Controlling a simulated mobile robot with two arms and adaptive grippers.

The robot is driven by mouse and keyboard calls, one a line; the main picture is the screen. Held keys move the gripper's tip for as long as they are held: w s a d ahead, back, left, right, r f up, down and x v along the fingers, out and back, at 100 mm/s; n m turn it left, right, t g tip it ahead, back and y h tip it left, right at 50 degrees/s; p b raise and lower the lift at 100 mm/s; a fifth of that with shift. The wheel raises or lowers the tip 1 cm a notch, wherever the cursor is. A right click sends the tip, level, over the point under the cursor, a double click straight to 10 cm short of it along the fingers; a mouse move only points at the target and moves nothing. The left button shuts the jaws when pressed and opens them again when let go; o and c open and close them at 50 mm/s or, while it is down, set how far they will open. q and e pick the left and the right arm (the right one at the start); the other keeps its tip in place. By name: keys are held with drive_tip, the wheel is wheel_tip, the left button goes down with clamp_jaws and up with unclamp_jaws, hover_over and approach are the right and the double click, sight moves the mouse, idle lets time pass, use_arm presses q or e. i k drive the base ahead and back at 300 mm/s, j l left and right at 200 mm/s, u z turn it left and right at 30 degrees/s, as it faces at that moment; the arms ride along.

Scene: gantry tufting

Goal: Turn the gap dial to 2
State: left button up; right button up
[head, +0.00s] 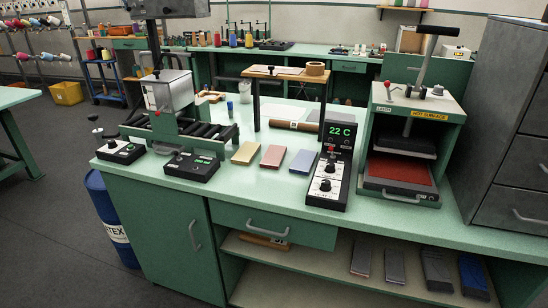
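No label that names the gap dial can be read, so I cannot tell which knob it is. A small black control box (120,152) with a knob and a green light stands at the counter's left front corner. A second black box (193,167) with a green display sits to its right, in front of the roller machine (180,125). A tall black panel (329,165) shows "22 C" and has two white-faced dials, an upper one (330,167) and a lower one (325,185). Their settings are too small to read. Neither of my grippers is in view.
Yellow, red and blue-grey blocks (273,156) lie between the second box and the tall panel. A press (412,140) marked "HOT SURFACE" stands at right, beside a grey cabinet (510,130). The green counter's front edge (250,200) is clear.

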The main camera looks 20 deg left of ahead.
sight(112, 145)
drive_tip(key=u, duration=1.4)
drive_tip(key=i+j+z, duration=0.1)
drive_tip(key=j, duration=0.25)
drive_tip(key=i+j, duration=0.25)
drive_tip(key=i+j+z, duration=0.15)
drive_tip(key=j, duration=0.25)
